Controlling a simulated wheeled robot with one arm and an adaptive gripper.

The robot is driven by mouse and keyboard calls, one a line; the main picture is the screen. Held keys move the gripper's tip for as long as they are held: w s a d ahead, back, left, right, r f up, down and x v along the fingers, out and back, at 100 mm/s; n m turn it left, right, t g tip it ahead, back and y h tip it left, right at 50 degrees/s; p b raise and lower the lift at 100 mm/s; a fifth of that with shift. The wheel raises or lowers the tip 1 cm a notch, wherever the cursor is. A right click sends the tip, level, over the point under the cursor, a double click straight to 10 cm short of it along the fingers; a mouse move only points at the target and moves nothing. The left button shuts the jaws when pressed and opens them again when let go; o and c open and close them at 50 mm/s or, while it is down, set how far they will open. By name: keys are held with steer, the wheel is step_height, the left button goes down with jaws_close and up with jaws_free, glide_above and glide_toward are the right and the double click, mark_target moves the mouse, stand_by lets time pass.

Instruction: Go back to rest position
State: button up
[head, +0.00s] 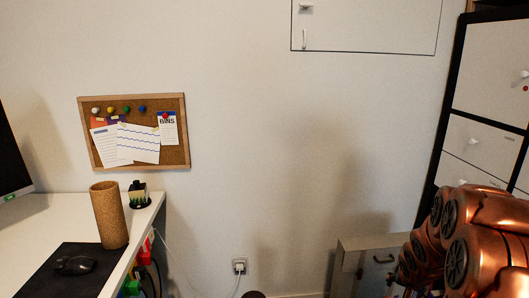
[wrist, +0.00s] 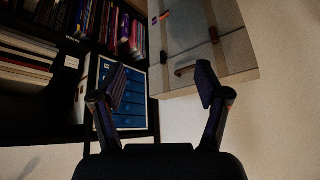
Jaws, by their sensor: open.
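My gripper (wrist: 162,90) shows in the wrist view with its two dark fingers spread wide apart. Nothing is between the fingers. Behind it are a dark bookshelf on the left and a pale cabinet or case (wrist: 210,45) with a handle on the upper right. In the head view my copper-coloured arm links fill the lower right corner, and the gripper itself is out of that view.
In the head view, a white desk (head: 30,222) stands at left with a cork cylinder (head: 109,215) and a black mouse (head: 75,265). A grey case (head: 372,250) and a black-framed cabinet (head: 490,75) are at right, near my arm.

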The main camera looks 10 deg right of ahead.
steer(key=s+a+r+n+g+y, duration=0.1)
steer(key=s+a+r+n+g, duration=0.15)
steer(key=s+a, duration=0.75)
steer(key=s+a+r+n+g+y, duration=0.1)
steer(key=s+a+r+n+g, duration=0.2)
steer(key=s+a, duration=0.7)
steer(key=s+a+r+n+g+y, duration=0.15)
steer(key=s+a+r, duration=0.35)
steer(key=s+a, duration=0.5)
step_height(320, 180, up, 22)
steer(key=s+d+p, duration=0.1)
steer(key=s+p, duration=0.1)
steer(key=p, duration=1.8)
steer(key=shift+s+f+n+p, duration=0.2)
steer(key=shift+s+n+p, duration=0.15)
steer(key=shift+s+n, duration=0.05)
